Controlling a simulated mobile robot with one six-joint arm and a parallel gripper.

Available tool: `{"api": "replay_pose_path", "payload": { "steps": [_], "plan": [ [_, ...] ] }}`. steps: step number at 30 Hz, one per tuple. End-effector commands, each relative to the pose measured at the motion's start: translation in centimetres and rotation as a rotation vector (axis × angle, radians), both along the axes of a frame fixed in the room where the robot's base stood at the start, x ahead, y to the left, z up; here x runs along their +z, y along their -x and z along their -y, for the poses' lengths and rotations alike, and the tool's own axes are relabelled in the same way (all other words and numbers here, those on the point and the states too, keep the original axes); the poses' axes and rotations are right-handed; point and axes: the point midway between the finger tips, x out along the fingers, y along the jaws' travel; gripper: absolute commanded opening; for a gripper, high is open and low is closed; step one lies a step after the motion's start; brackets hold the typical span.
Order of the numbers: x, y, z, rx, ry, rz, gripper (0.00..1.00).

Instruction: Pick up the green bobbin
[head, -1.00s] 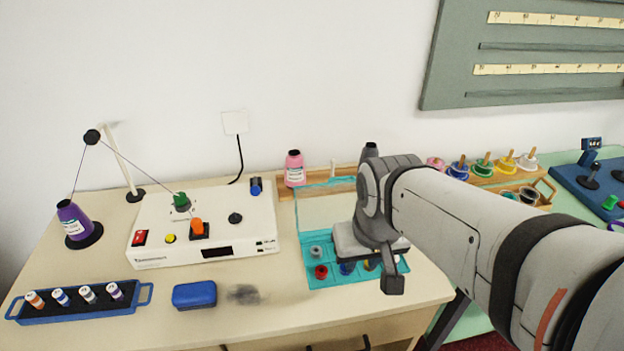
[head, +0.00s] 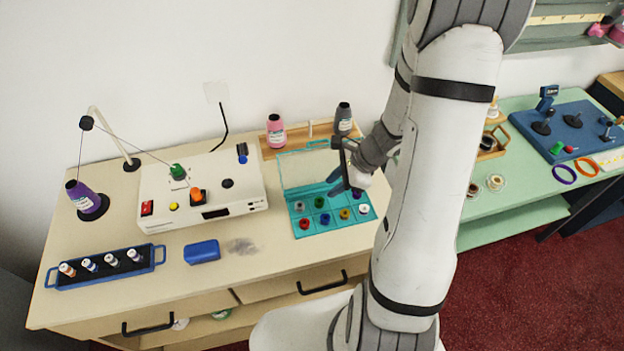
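A green bobbin (head: 177,170) sits upright on the spindle of the white winding machine (head: 240,188), with a thread running up from it to the guide arm. The open teal case (head: 309,231) holds several small bobbins in two rows, and one in the back row (head: 319,202) also looks green. My gripper (head: 341,187) hangs over the back right part of the case, to the right of the machine and well apart from it. It is seen side-on and hides part of the back row. I cannot tell whether its fingers are apart.
A purple cone (head: 84,197) stands left of the machine. A blue tray (head: 105,267) of small spools and a blue box (head: 202,252) lie in front. Pink (head: 276,131) and grey (head: 343,118) cones stand behind the case.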

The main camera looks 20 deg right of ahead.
Motion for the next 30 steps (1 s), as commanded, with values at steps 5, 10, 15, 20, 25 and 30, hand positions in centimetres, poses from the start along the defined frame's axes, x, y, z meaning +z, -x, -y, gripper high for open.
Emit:
{"api": "replay_pose_path", "payload": {
  "steps": [5, 10, 15, 20, 25, 30],
  "plan": [
    [-1.1, -0.3, 1.3, -0.166, -0.041, -0.072, 0.27],
    [-2.7, -0.6, 1.0, -0.196, -0.048, -0.084, 0.27],
    [-4.0, -0.9, 0.2, -0.193, -0.047, -0.083, 0.27],
    [-5.0, -1.1, -0.3, -0.192, -0.046, -0.082, 0.27],
    [-7.3, -1.5, -1.3, -0.191, -0.046, -0.083, 0.27],
    [-8.3, -1.9, -2.1, -0.193, -0.046, -0.082, 0.27]
  ]
}}
